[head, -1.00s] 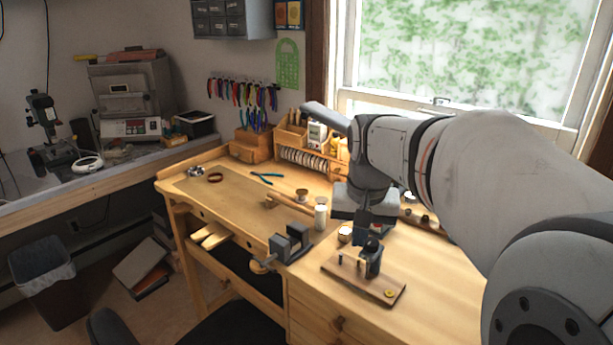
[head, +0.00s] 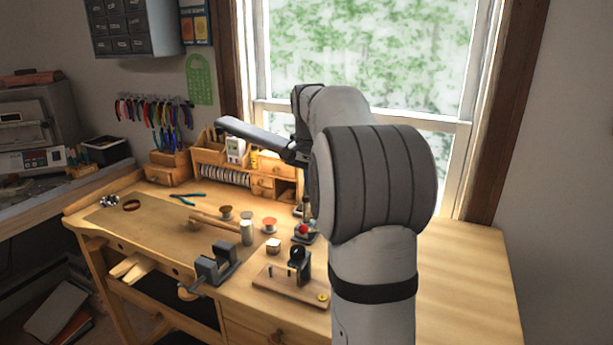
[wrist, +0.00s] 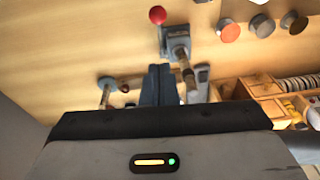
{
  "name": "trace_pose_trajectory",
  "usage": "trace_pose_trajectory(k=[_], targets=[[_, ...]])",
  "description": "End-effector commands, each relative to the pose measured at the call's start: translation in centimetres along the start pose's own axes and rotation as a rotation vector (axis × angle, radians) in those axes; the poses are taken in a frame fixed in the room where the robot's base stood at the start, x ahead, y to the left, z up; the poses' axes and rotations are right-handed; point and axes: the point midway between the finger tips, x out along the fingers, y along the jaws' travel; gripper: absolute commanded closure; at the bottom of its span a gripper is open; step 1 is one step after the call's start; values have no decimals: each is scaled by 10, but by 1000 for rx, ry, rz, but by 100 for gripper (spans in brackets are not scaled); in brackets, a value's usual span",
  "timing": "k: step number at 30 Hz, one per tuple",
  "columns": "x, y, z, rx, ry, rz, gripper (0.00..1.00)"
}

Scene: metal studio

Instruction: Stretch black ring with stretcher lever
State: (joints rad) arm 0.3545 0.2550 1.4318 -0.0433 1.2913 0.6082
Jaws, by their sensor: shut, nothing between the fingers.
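The device with a red ball knob (wrist: 157,15) has a grey-blue body (wrist: 175,38) and a tapered metal post (wrist: 187,75); it looks like the stretcher. In the head view its red knob (head: 303,229) shows at the bench's back, partly hidden by my arm. My gripper (wrist: 160,70) is shut and empty, its dark fingers beside the post in the wrist view; I cannot tell whether they touch it. The head view hides my gripper behind my arm. I cannot make out a black ring on the post. A dark brown ring (head: 131,205) lies on the bench's left part.
A black-knobbed press on a wooden board (head: 290,284) and a grey vise (head: 213,262) stand at the front. Small round pots (head: 269,224), a wooden mallet (head: 214,223) and a drawer organizer (head: 275,165) lie farther back. The bench's right side (head: 460,290) is clear.

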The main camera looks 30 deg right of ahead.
Motion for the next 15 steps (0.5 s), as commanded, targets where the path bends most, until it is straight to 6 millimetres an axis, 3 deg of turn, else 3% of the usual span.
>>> trace_pose_trajectory(k=[5, 15], targets=[[39, 1, 1, 0, -2, 2, 100], [63, 1, 27, -1, 1, 0, 100]])
